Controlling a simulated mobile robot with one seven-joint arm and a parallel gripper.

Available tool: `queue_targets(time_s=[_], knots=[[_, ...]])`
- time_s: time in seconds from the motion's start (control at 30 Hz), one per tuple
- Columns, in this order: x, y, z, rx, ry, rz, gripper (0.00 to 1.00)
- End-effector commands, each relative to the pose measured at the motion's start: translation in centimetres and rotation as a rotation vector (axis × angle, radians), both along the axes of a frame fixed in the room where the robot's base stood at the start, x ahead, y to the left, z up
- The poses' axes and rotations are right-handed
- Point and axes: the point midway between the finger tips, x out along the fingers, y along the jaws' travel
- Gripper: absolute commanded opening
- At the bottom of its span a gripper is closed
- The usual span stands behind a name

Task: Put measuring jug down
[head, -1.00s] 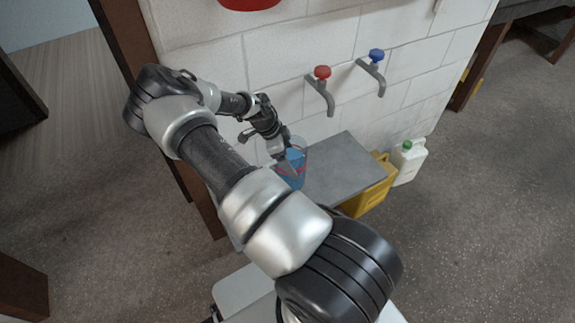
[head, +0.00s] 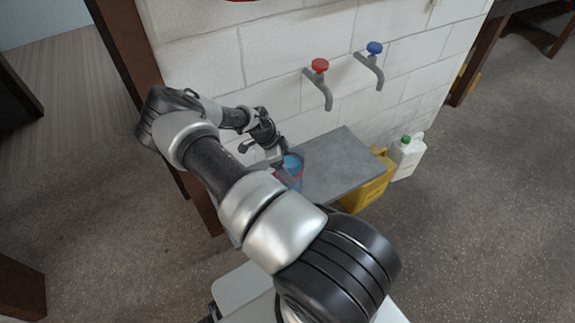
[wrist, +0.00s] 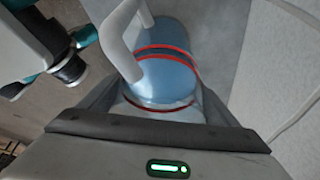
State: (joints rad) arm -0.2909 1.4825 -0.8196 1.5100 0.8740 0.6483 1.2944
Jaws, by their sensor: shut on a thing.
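The measuring jug (head: 292,170) is see-through with blue contents and red bands. In the head view it is at the left end of the grey shelf (head: 340,165) under the taps. My gripper (head: 278,160) is shut on the jug. In the wrist view the jug (wrist: 168,75) is between the fingers, with its pale handle (wrist: 122,40) toward the left. The jug looks upright or nearly so. I cannot tell whether its base touches the shelf, since my gripper and arm hide part of it.
A red-topped tap (head: 320,82) and a blue-topped tap (head: 372,65) stick out from the white block wall above the shelf. A yellow container (head: 370,188) and a white jug with a green cap (head: 406,157) stand below right. The shelf's right part is bare.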

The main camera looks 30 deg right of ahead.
Motion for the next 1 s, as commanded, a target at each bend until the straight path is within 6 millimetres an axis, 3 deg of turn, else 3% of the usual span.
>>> queue_targets(time_s=[0.07, 0.1, 0.2, 0.57, 1.0], knots=[[0.1, -0.1, -0.1, -0.002, -0.002, 0.0, 0.21], [0.0, 0.0, -0.3, 0.0, 0.0, -0.001, 0.85], [0.0, 0.0, -0.2, 0.0, 0.0, 0.0, 1.0], [0.2, 0.2, 0.7, 0.0, -0.002, 0.001, 1.0], [1.7, 3.3, 9.0, 0.001, -0.002, 0.002, 1.0]])
